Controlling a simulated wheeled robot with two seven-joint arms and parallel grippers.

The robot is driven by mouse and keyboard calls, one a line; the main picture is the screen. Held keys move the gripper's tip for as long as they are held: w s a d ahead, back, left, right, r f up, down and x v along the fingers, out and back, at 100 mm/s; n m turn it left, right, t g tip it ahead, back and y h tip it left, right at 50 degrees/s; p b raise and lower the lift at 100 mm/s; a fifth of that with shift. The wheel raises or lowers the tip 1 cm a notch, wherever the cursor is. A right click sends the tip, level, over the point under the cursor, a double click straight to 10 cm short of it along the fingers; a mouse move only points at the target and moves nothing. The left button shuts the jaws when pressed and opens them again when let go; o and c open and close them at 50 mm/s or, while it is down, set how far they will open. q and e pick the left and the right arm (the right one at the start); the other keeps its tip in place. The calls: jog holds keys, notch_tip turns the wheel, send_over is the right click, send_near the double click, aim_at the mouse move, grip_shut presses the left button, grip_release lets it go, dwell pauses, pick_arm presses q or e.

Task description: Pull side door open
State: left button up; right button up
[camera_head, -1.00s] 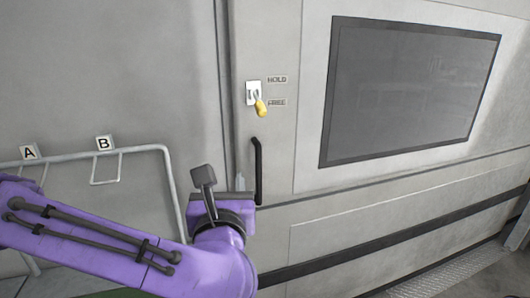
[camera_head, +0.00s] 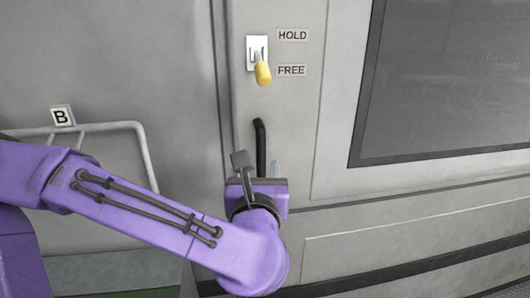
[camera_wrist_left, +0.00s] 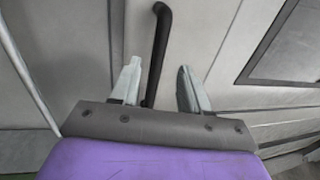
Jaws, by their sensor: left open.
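The side door (camera_head: 292,108) is a grey panel with a dark window and looks shut. Its black vertical bar handle (camera_head: 260,146) stands near the door's left edge. In the left wrist view the handle (camera_wrist_left: 158,50) runs down between the two pale fingers of my left gripper (camera_wrist_left: 157,82), which is open with a gap on both sides of the bar. In the head view my left gripper (camera_head: 262,169) is at the handle's lower part, mostly hidden behind my purple wrist. I cannot tell whether a finger touches the bar. My right gripper is not in view.
A yellow-tipped lever (camera_head: 262,73) above the handle points down, beside the FREE label (camera_head: 291,70); the HOLD label (camera_head: 292,35) is higher. A metal rail (camera_head: 142,150) with a B tag (camera_head: 62,117) stands at the left. The dark window (camera_head: 445,80) is at the right.

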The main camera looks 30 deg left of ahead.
aim_at(260, 151)
pick_arm(q)
jog(key=p+x, duration=0.3)
jog(key=x, duration=0.5)
jog(key=shift+w+a+r, duration=0.15)
jog(key=shift+w+a, duration=0.15)
jog(key=shift+w, duration=0.25)
grip_shut()
